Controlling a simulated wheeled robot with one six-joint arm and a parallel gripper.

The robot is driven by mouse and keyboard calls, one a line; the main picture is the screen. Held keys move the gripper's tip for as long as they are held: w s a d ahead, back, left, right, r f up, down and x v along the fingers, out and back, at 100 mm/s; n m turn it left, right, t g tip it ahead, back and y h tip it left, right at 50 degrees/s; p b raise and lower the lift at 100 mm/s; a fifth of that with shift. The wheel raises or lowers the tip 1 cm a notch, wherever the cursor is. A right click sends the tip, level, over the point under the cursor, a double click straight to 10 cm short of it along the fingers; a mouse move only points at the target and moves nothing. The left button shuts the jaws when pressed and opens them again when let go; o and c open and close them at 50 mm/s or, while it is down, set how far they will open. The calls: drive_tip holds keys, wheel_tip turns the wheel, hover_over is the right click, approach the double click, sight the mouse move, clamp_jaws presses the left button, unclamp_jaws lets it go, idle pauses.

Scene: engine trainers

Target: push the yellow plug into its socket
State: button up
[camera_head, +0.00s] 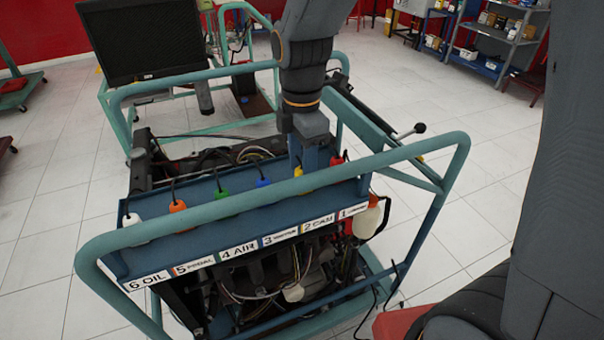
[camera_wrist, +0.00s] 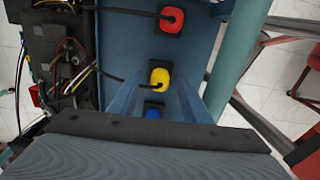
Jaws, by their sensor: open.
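The yellow plug (camera_head: 304,178) is in the row on the blue panel (camera_head: 150,259), behind the "2 CAM" label. The wrist view shows it (camera_wrist: 159,77) at a dark square socket (camera_wrist: 152,89), with a black cable leading left. How deep it sits I cannot tell. My gripper (camera_head: 312,163) is above the panel, pointing down by the yellow plug. In the wrist view its open blue fingers (camera_wrist: 158,84) reach along the left and right of the yellow plug, with nothing held between them. Contact with the plug cannot be made out.
The red plug (camera_wrist: 171,19) and blue plug (camera_wrist: 153,112) are the neighbours in the row. Green (camera_head: 221,193), orange (camera_head: 177,206) and white (camera_head: 131,219) plugs are farther left. A teal frame rail (camera_head: 225,205) runs along the panel. A monitor (camera_head: 138,40) stands behind.

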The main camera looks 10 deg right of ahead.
drive_tip(key=shift+f, duration=0.2)
drive_tip(key=shift+c, duration=0.2)
clamp_jaws()
drive_tip(key=shift+r, duration=0.1)
wheel_tip(320, 180, up, 10)
drive_tip(key=b, duration=0.1)
idle(0.4)
